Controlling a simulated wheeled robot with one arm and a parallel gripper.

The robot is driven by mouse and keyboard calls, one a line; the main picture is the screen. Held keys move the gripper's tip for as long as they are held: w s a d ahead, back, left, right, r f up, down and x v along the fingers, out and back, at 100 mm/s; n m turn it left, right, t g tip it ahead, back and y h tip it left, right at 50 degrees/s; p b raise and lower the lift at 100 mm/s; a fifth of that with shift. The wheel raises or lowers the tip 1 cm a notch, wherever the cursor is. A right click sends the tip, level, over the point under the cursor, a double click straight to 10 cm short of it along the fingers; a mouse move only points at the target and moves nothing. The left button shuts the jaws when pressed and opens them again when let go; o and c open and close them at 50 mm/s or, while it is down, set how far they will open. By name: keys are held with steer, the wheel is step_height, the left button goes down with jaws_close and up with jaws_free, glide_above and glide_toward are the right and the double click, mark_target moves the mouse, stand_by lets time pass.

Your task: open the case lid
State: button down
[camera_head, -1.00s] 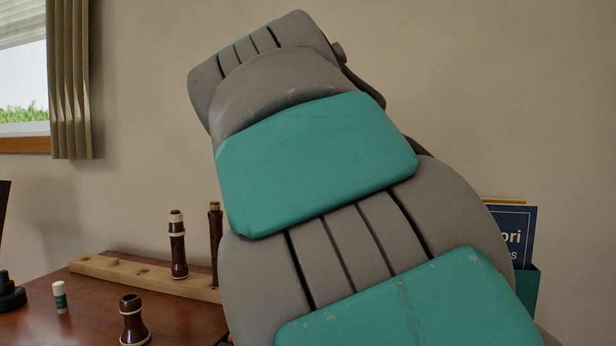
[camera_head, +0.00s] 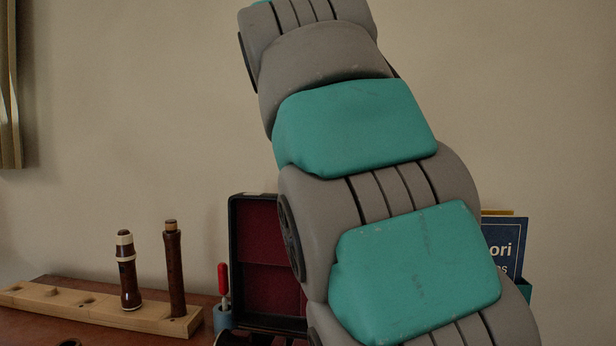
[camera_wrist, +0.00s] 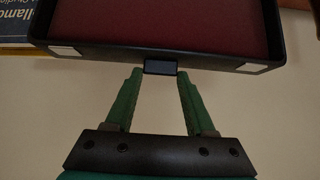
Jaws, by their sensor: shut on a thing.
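The case lid (camera_head: 234,250) stands upright in the head view, dark-rimmed with a dark red lining, partly hidden behind my arm. A dark strip of the case base (camera_head: 265,334) shows below it at the picture's bottom edge. In the wrist view the lid (camera_wrist: 110,52) fills the top, its lining facing me. A small dark tab (camera_wrist: 160,67) sticks out from the middle of its edge. My gripper (camera_wrist: 160,74) has its two green fingertips on either side of this tab, shut on it. My gripper is not visible in the head view.
A wooden stand (camera_head: 95,310) at left holds two dark wooden instrument pieces, one with white bands (camera_head: 126,270), one plain (camera_head: 174,270). A blue cup (camera_head: 222,318) with a red-handled tool stands close beside the lid. A blue book (camera_head: 505,245) is at right.

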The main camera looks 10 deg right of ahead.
steer(key=shift+r, duration=0.1)
steer(key=shift+c, duration=1.2)
jaws_free()
